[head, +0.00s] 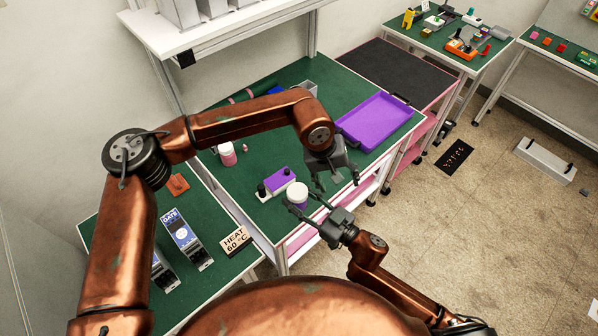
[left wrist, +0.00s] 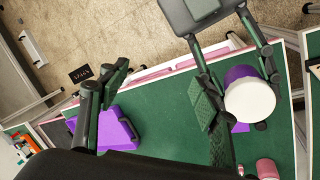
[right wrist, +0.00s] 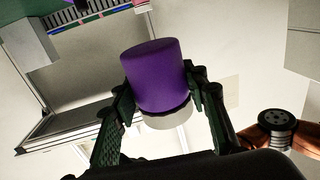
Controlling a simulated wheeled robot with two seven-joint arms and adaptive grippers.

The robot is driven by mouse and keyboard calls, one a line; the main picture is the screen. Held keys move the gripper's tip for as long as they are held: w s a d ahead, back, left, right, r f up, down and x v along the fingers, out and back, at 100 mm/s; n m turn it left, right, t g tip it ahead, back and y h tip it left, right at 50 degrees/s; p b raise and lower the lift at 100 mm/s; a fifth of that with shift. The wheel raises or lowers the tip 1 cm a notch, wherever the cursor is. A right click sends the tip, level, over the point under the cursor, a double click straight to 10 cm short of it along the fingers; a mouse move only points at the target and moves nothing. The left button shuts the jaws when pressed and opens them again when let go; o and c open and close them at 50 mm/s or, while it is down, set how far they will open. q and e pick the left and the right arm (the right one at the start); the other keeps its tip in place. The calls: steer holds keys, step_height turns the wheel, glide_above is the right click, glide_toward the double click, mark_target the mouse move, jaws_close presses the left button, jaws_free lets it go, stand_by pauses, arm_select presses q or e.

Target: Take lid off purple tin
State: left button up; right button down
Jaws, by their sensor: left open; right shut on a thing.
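The purple tin (right wrist: 153,72) with its white lid (right wrist: 170,118) is between the fingers of my right gripper (right wrist: 160,88), which is shut on the purple body. The lid is on the tin. In the head view the white lid (head: 297,190) shows at the bench's front edge, over the right gripper's fingers. My left gripper (head: 338,181) is open and empty, above and to the right of the lid. In the left wrist view the white lid (left wrist: 250,101) lies just right of the left gripper's right finger, apart from it, with purple tin (left wrist: 239,73) behind.
A purple block with black knobs (head: 277,181) stands on the green bench just left of the tin. A pink jar (head: 227,156) is further left. A purple tray (head: 376,122) lies at the right.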

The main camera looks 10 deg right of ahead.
mark_target(299, 191)
arm_select(q)
steer(key=a+r+y, duration=0.1)
steer(key=a, duration=0.2)
steer(key=a+r+y, duration=0.1)
steer(key=a, duration=0.2)
steer(key=w+a+r+y, duration=0.1)
steer(key=a+r, duration=0.1)
steer(key=a, duration=0.1)
steer(key=shift+a+m+y, duration=0.3)
steer(key=shift+m, duration=0.1)
steer(key=shift+a+r, duration=0.2)
steer(key=shift+a, duration=0.2)
steer(key=shift+s+a+f, duration=0.1)
steer(key=shift+f, duration=0.05)
step_height(299, 191, down, 8)
steer(key=shift+r, duration=0.25)
